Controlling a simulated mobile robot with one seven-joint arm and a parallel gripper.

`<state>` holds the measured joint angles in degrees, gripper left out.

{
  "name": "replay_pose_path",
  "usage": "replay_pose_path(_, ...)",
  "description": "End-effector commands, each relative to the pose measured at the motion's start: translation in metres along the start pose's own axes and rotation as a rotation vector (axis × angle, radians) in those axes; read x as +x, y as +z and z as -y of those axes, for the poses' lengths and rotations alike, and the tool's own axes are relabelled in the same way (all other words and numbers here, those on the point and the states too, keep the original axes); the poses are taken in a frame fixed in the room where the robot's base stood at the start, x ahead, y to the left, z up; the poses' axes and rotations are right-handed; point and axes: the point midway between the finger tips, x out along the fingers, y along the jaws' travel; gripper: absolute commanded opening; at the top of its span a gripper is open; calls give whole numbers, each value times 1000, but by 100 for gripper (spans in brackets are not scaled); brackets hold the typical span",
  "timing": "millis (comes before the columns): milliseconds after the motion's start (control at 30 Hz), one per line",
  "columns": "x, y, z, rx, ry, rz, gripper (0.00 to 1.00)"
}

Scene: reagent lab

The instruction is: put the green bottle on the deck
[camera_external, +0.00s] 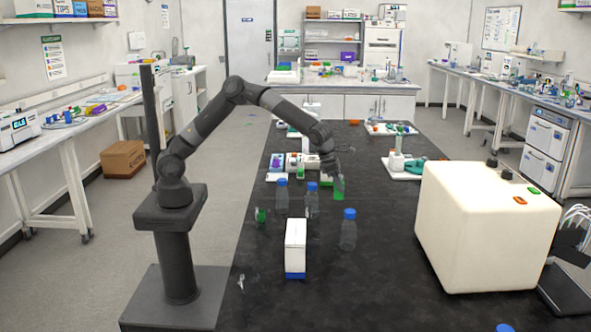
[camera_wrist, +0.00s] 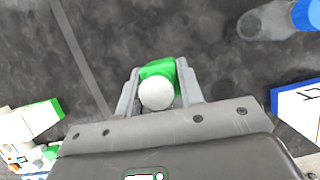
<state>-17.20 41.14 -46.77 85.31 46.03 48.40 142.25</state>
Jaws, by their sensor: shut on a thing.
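My gripper (camera_external: 339,180) is over the black bench, past the blue-capped bottles. In the wrist view my gripper (camera_wrist: 159,88) is shut on the green bottle, with one finger on each side of it. The green bottle (camera_wrist: 158,68) has a white round cap and a green body there. In the external view the green bottle (camera_external: 339,194) shows below my fingers, and whether it touches the bench is hard to tell. I cannot tell for sure which thing is the deck.
Clear bottles with blue caps (camera_external: 348,230) and a white-and-blue box (camera_external: 295,245) stand nearer the camera. A large cream machine (camera_external: 480,230) fills the right side. Small equipment (camera_external: 285,163) stands left of my gripper, and a white stand (camera_external: 400,165) is farther right.

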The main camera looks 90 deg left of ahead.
Motion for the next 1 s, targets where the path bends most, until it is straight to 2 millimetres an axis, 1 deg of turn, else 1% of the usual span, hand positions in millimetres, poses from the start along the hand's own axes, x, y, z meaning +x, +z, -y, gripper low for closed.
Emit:
replay_pose_path(167, 3, 0, -8, -177, 76, 2, 9)
replay_pose_path(467, 11, -5, -27, -645, 271, 1, 9)
replay_pose_path(767, 16, -12, -47, -1207, 503, 0, 9)
replay_pose_path(1000, 15, -19, -59, -1693, 703, -1, 9)
